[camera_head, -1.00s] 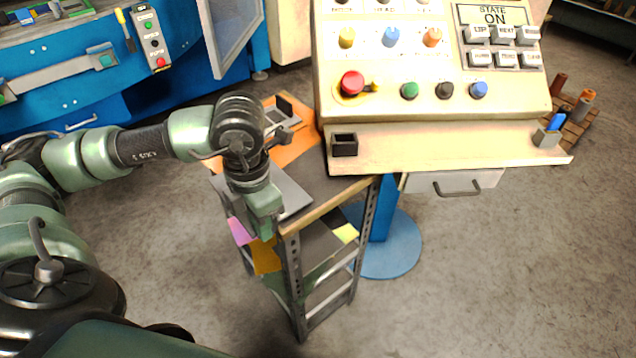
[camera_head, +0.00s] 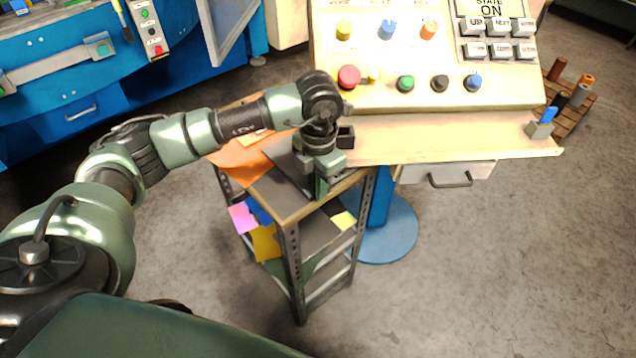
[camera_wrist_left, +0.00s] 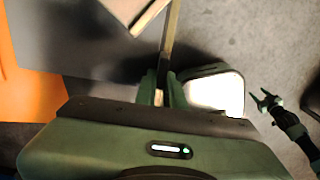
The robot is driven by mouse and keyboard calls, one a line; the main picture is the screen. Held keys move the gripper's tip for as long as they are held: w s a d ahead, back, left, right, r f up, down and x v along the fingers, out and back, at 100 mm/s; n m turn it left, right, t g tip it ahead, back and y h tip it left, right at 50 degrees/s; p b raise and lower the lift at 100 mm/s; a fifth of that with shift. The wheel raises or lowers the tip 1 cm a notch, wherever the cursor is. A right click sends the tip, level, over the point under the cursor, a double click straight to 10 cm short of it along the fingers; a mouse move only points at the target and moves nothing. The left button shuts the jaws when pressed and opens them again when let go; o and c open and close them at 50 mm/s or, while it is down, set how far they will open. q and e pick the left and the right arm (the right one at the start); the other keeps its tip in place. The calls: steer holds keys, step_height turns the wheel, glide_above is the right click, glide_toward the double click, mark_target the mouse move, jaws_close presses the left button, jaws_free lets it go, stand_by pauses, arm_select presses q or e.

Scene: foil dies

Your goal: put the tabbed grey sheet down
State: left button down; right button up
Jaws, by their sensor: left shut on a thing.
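My left gripper (camera_head: 322,188) points down at the right front edge of the small cart's top (camera_head: 292,214). It is shut on the tabbed grey sheet (camera_head: 284,160), which shows to the left of the fingers, low over or on the top. I cannot tell whether it touches the surface. In the left wrist view the fingers (camera_wrist_left: 162,92) are close together at the cart edge, with a grey surface (camera_wrist_left: 75,45) to their left. The gripped tab itself is hidden. My right gripper (camera_wrist_left: 264,102) shows small at the right of that view, its fingers apart.
An orange sheet (camera_head: 238,158) lies on the cart's left part. A tilted control console (camera_head: 440,95) with a ledge and a small black box (camera_head: 345,137) stands close behind and right. Coloured notes (camera_head: 264,243) hang at the cart's lower shelf.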

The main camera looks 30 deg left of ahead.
arm_select(q)
steer(key=shift+a, duration=0.1)
steer(key=shift+f, duration=0.15)
steer(key=c, duration=1.5)
jaws_free()
step_height(320, 180, up, 12)
steer(key=b, duration=0.2)
steer(key=shift+r, duration=0.2)
steer(key=shift+s+f, duration=0.1)
